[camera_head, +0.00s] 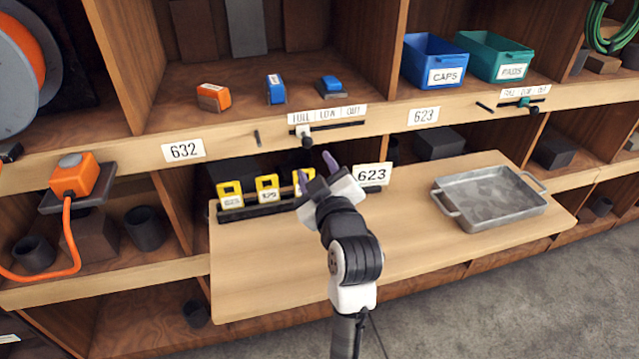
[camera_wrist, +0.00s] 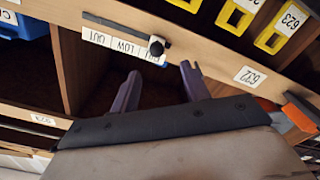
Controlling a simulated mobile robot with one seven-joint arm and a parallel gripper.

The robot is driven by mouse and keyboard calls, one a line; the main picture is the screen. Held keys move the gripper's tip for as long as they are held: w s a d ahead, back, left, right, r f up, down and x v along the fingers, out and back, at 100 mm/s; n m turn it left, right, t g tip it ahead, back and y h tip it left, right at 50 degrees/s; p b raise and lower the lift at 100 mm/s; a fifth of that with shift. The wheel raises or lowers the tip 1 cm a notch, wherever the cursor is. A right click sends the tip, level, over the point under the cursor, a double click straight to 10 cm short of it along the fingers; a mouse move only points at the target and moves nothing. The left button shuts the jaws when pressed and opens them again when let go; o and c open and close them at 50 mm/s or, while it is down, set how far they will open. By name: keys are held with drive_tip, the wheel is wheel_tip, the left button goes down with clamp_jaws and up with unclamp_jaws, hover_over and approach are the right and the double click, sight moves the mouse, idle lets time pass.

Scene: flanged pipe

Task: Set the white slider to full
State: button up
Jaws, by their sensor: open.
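The white slider (camera_head: 303,131) with its dark knob sits in a dark slot on the shelf's front edge. It is at the left end, under FULL on the label strip (camera_head: 328,114) reading FULL, LOW, OUT. In the wrist view the strip is upside down, and the slider's knob (camera_wrist: 156,46) partly covers the word FULL. My gripper (camera_head: 317,167) is open, its two purple fingers apart and empty, just below the slider in the head view. In the wrist view the knob lies beyond the gap between the fingertips (camera_wrist: 160,70), apart from both.
A second slider, teal (camera_head: 524,103), sits in a slot at right. Yellow tags (camera_head: 267,188) stand in a black rack behind my gripper. A metal tray (camera_head: 490,198) rests on the wooden board (camera_head: 400,245). Blue (camera_head: 434,60) and teal (camera_head: 494,56) bins stand on the shelf above.

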drive_tip(key=shift+p+v, duration=0.8)
drive_tip(key=shift+v, duration=0.3)
